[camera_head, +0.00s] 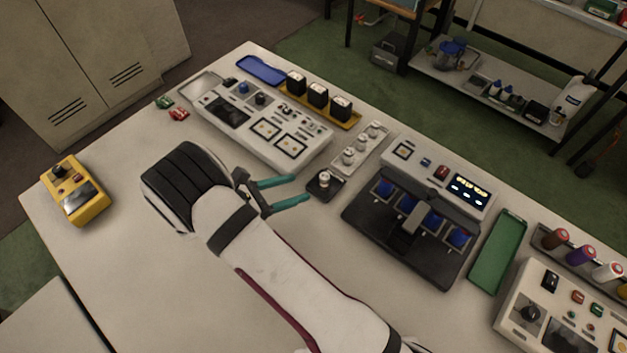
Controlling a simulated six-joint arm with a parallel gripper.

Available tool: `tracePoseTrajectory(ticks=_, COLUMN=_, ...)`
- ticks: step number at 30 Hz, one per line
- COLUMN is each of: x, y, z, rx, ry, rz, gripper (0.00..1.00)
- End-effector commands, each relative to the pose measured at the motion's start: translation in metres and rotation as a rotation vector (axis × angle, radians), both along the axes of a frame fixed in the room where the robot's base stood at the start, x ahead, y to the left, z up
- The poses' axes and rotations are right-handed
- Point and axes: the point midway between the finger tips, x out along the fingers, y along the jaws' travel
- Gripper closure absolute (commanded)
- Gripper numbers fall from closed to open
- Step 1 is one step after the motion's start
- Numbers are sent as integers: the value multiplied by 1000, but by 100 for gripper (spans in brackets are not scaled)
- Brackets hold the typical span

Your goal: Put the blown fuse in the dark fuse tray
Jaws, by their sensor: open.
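The small dark fuse tray (314,192) lies on the bench near the middle. A short pale fuse (325,178) stands upright in it, small in the picture. My gripper (302,187), with two teal fingers, is open and empty just left of the tray. Its fingertips point toward the fuse and appear apart from it. A light fuse strip (339,168) behind the tray holds several similar pale fuses (361,144). The strip's near end looks bare. I cannot tell from looks whether any fuse is blown.
A white control panel (290,143) stands behind my gripper, with a yellow rail (352,122) of black meters beyond. A dark device with blue parts (412,215) stands right of the tray, then a green tray (499,250). A yellow box (75,190) is far left. The bench's left front is clear.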

Motion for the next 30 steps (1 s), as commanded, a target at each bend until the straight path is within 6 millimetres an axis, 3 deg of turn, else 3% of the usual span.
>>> tracePoseTrajectory(ticks=6, x=-10, y=18, z=8, rx=0, ry=0, rz=0, gripper=39)
tracePoseTrajectory(ticks=9, x=-11, y=15, z=12, rx=9, ry=-4, rz=-16, gripper=39)
tracePoseTrajectory(ticks=11, x=-13, y=4, z=24, rx=54, ry=-28, rz=-87, gripper=39)
tracePoseTrajectory(ticks=14, x=-34, y=-40, z=66, rx=224, ry=-128, rz=-377, gripper=39)
tracePoseTrajectory(ticks=16, x=-68, y=-76, z=100, rx=384, ry=-239, rz=-675, gripper=39)
tracePoseTrajectory(ticks=19, x=-131, y=-110, z=138, rx=616, ry=-427, rz=-1138, gripper=39)
tracePoseTrajectory(ticks=21, x=-175, y=-116, z=155, rx=769, ry=-568, rz=-1466, gripper=39)
tracePoseTrajectory(ticks=24, x=-222, y=-106, z=167, rx=947, ry=-737, rz=-1873, gripper=39)
tracePoseTrajectory(ticks=27, x=-245, y=-90, z=171, rx=1063, ry=-844, rz=-2149, gripper=39)
tracePoseTrajectory(ticks=30, x=-253, y=-81, z=171, rx=1119, ry=-890, rz=-2283, gripper=39)
